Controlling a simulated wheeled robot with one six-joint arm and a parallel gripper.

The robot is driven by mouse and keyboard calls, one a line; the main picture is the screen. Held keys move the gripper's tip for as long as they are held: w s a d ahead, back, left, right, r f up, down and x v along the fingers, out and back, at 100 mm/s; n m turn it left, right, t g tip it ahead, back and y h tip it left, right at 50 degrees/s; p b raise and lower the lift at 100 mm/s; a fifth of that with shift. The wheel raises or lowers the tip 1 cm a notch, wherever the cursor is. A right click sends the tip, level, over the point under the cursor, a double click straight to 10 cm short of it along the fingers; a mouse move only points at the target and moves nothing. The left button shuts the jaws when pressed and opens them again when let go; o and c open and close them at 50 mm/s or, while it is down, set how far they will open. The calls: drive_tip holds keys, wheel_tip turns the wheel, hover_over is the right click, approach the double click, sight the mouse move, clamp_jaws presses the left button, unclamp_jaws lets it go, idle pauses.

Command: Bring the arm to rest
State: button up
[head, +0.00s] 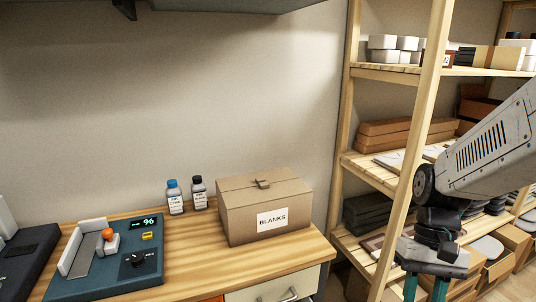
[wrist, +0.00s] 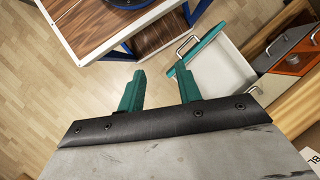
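My gripper (head: 426,288) hangs at the lower right in the head view, pointing down beside the wooden shelf rack. Its two green fingers are apart. In the wrist view the gripper (wrist: 160,88) shows the same fingers spread with only wooden floor between them, so it is open and empty. My grey arm comes in from the right edge in the head view.
A wooden rack (head: 423,110) with boxes stands behind my arm. The bench (head: 190,262) holds a BLANKS carton (head: 262,203), two bottles and a blue-grey device (head: 115,262). An open white drawer (wrist: 218,68) and a blue-framed table (wrist: 125,30) show in the wrist view.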

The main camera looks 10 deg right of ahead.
drive_tip(key=s+a+r+n+t+h, duration=0.1)
drive_tip(key=s+a+r+t, duration=0.1)
drive_tip(key=r, duration=0.3)
drive_tip(key=s+a+r+n+t+h, duration=0.1)
drive_tip(key=s+a+r+n+t, duration=0.1)
drive_tip(key=r, duration=0.4)
drive_tip(key=shift+a+n+t, duration=0.3)
drive_tip(key=shift+a+t, duration=0.5)
drive_tip(key=shift+t, duration=0.2)
